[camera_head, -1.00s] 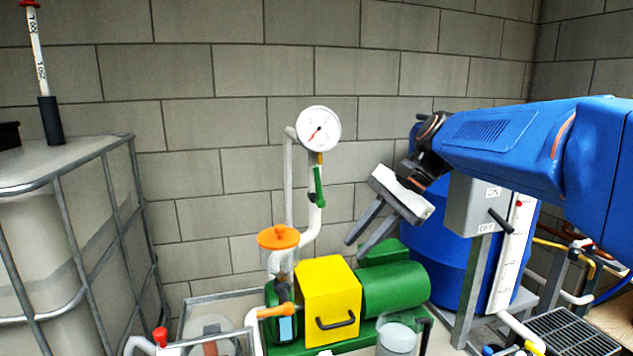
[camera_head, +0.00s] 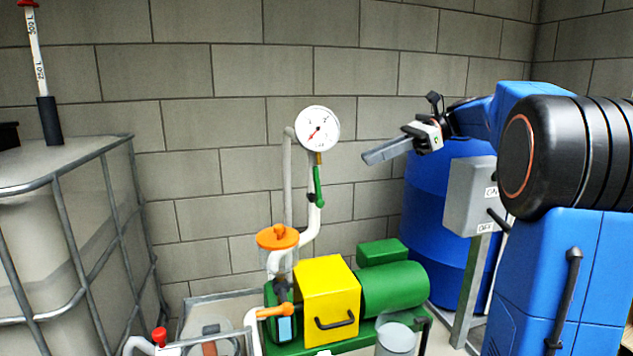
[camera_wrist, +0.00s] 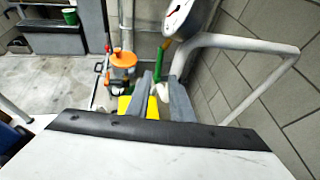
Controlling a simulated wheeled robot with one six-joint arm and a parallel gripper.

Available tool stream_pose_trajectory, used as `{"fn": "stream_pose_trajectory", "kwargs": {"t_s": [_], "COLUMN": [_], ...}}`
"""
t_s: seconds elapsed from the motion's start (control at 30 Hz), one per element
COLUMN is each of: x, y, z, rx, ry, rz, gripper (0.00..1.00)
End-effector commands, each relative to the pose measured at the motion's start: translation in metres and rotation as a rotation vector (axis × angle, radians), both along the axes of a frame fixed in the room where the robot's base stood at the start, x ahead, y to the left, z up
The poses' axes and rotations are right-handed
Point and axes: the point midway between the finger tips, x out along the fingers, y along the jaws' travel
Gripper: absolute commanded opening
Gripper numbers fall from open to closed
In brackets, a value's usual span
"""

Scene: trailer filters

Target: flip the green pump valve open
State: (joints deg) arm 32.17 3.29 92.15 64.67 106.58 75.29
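The green valve handle (camera_head: 319,187) hangs along the white pipe just below the round pressure gauge (camera_head: 318,128), pointing nearly straight down. In the wrist view the green handle (camera_wrist: 161,60) shows beyond the fingertips, below the gauge (camera_wrist: 180,16). My gripper (camera_head: 368,157) is to the right of the handle in the head view, slightly higher and apart from it, fingers pointing left. In the wrist view my gripper (camera_wrist: 161,77) shows its two grey fingers with a gap between them and nothing held.
A pump with a yellow cover (camera_head: 328,300) and green motor (camera_head: 394,288) stands below, with an orange-capped filter (camera_head: 278,240) to its left. A blue barrel (camera_head: 440,225) and grey switch box (camera_head: 471,195) are on the right. A caged tank (camera_head: 65,215) stands left.

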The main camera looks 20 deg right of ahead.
Motion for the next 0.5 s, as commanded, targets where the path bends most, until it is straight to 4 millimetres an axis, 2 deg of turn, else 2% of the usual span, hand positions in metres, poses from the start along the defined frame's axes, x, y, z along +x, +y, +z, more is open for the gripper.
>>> {"fn": "stream_pose_trajectory", "kwargs": {"t_s": [0.5], "x": [0.016], "y": [0.083], "z": [-0.035], "rx": [0.0], "ry": [0.0], "rz": [0.004], "gripper": [0.2]}}
